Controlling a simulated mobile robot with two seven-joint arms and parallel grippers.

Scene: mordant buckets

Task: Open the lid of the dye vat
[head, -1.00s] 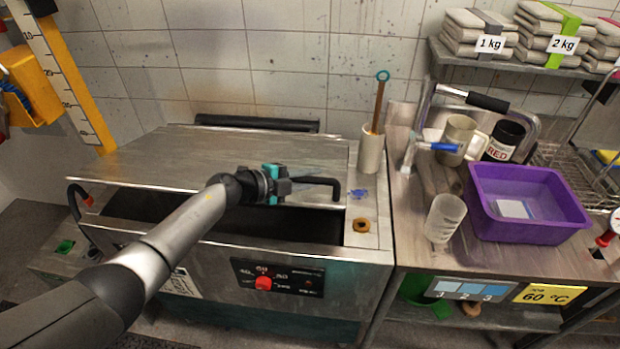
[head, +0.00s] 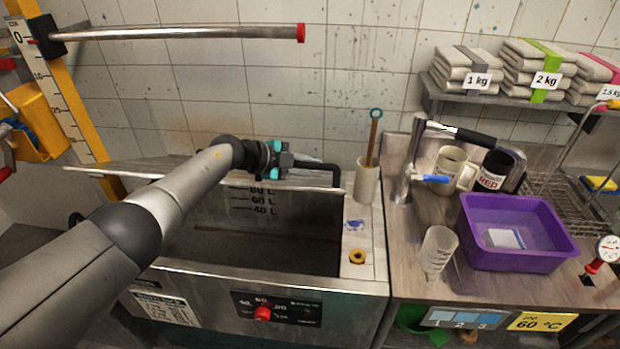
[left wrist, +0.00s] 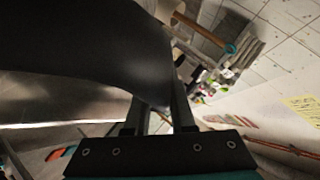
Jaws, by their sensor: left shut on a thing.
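The dye vat (head: 255,283) is a steel tank with a control panel and red knob on its front. Its lid (head: 260,184) is tilted up at the back, seen nearly edge-on, and the inside with litre marks shows below it. My left gripper (head: 290,162) is shut on the black lid handle (head: 322,167) at the lid's front edge. In the left wrist view the dark handle (left wrist: 100,60) fills much of the upper left and reaches the fingers (left wrist: 160,118). My right gripper is not in view.
A white holder (head: 366,183) with a stirring rod stands on the vat's right rim, near a brass-coloured ring (head: 357,257). To the right, the counter holds a purple tub (head: 515,255), a clear beaker (head: 438,250), mugs and a tap. A horizontal steel pole (head: 180,33) crosses the upper left.

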